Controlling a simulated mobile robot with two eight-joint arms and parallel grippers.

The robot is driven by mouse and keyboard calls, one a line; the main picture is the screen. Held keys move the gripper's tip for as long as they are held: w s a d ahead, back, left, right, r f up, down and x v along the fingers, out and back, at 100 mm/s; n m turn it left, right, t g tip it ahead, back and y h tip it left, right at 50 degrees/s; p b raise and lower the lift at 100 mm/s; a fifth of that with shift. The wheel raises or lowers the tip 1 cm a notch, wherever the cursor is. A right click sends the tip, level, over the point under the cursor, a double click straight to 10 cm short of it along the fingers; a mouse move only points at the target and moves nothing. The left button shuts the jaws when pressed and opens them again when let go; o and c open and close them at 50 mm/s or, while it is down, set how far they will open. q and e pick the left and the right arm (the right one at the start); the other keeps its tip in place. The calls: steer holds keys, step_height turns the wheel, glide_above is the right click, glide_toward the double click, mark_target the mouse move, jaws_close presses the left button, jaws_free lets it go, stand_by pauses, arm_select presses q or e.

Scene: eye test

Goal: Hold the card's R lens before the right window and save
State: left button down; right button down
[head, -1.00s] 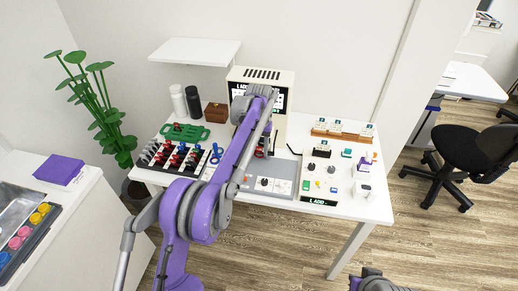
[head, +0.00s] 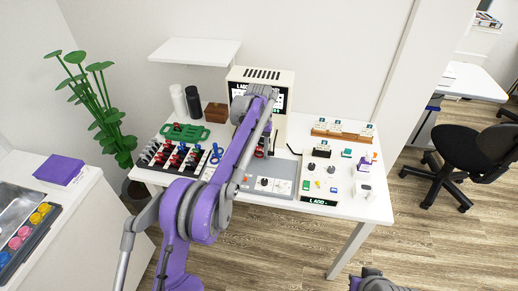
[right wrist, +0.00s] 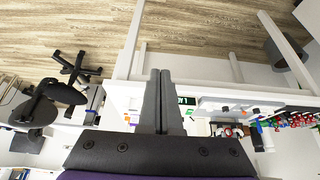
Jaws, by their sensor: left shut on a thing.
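The cream test machine (head: 282,128) stands at the back of the white table, with a screen reading "L ADD" partly hidden by my left arm. Its windows are hidden. My left gripper (head: 263,148) is low in front of the machine, mostly behind my own arm. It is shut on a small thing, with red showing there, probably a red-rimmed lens. Small cards (head: 338,126) stand in a wooden rack at the back right; their writing is too small to read. A black tray (head: 160,167) holds red, blue and dark lenses. My right gripper (right wrist: 158,75) is shut and looks empty.
A green tray (head: 185,131), two cylinders and a brown box stand back left. The floor in front is clear.

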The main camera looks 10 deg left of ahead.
stand_by(0.7)
step_height(320, 180, up, 4)
steer(key=m+t+y, duration=0.2)
steer(key=m+t, duration=0.1)
steer(key=m, duration=2.2)
glide_above(334, 190)
steer(key=s, duration=0.1)
steer(key=shift+d+f, duration=0.15)
steer(key=shift+d, duration=0.15)
steer(key=shift+f, duration=4.4)
steer(key=shift+f, duration=0.15)
steer(key=shift+f, duration=0.25)
